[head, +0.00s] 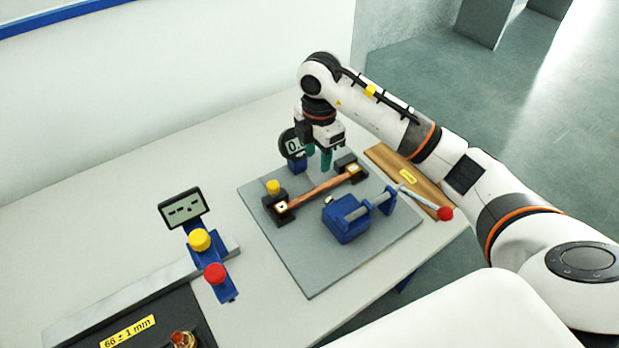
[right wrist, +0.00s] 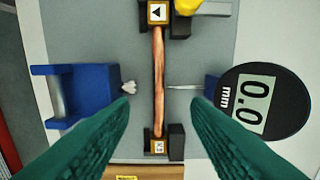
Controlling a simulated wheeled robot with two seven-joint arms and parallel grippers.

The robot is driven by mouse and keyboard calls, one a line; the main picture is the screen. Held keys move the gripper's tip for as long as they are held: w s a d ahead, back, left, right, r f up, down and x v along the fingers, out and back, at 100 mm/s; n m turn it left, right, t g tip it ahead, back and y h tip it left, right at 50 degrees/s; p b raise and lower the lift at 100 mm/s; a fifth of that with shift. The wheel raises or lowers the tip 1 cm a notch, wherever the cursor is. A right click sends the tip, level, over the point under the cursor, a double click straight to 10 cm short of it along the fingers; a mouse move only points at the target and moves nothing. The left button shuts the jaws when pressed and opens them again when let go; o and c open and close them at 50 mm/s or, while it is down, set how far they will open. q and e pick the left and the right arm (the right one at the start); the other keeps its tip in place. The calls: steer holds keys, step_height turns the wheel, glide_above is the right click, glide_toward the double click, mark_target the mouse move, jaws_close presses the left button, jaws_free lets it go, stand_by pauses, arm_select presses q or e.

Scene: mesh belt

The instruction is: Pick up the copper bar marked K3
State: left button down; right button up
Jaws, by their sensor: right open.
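A copper bar (head: 320,189) lies between two dark supports (head: 276,210) on a grey plate (head: 310,270). In the right wrist view the bar (right wrist: 158,80) runs nearly upright in the picture. Its end blocks carry pale labels, one with a black triangle and one too small to read, so I cannot confirm K3. My right gripper (head: 318,163) is above and behind the bar in the head view, open and empty. In the right wrist view its green fingers (right wrist: 161,103) show on either side of the bar, not touching it. My left gripper is not in view.
A round gauge (head: 293,144) reading 0.0 and a blue clamp (head: 346,219) with a red-knobbed lever (head: 445,213) flank the bar. A yellow knob (head: 273,187) stands near its left end. A wooden strip (head: 400,175) lies right; a second display (head: 181,208) stands left.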

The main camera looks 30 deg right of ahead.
steer(key=p, duration=0.2)
glide_above(319, 188)
steer(key=f, duration=0.3)
steer(key=s+f, duration=0.1)
steer(key=f, duration=0.1)
steer(key=shift+a, duration=0.1)
steer(key=shift+w+f, duration=0.15)
steer(key=shift+f, duration=0.15)
steer(key=f, duration=0.1)
steer(key=f+p, duration=0.1)
steer(key=f, duration=0.1)
steer(key=f+p, duration=0.1)
steer(key=f, duration=0.1)
steer(key=shift+w, duration=0.35)
steer(key=shift+d+f, duration=0.2)
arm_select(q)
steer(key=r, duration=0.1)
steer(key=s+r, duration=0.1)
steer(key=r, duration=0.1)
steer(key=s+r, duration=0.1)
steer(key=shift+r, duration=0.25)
arm_select(e)
steer(key=shift+c, duration=0.9)
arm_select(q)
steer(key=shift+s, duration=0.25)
arm_select(e)
steer(key=shift+w, duration=0.1)
jaws_close()
